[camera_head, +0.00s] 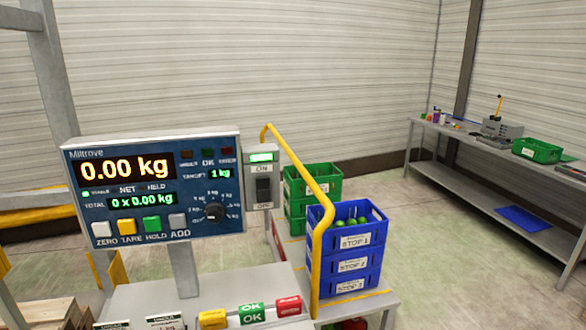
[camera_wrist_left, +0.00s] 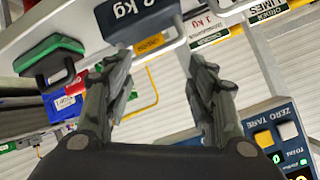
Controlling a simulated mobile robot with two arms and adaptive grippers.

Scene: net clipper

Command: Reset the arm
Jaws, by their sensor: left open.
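My left gripper (camera_wrist_left: 162,68) shows in the left wrist view with its two fingers spread apart and nothing between them. A dark blue block marked "2 kg" (camera_wrist_left: 138,18) lies beyond the fingertips, apart from them as far as I can tell. The scale's display panel (camera_head: 152,190) stands at the left in the head view and reads 0.00 kg. Its keys also show at the lower right in the left wrist view (camera_wrist_left: 278,140). Neither arm shows in the head view, and my right gripper is in no view.
Blue stacked crates (camera_head: 346,262) with green fruit on top stand right of the panel, beside green crates (camera_head: 312,185) and a yellow rail (camera_head: 318,238). A side bench (camera_head: 475,165) holds a green crate (camera_head: 537,151). Open floor lies between.

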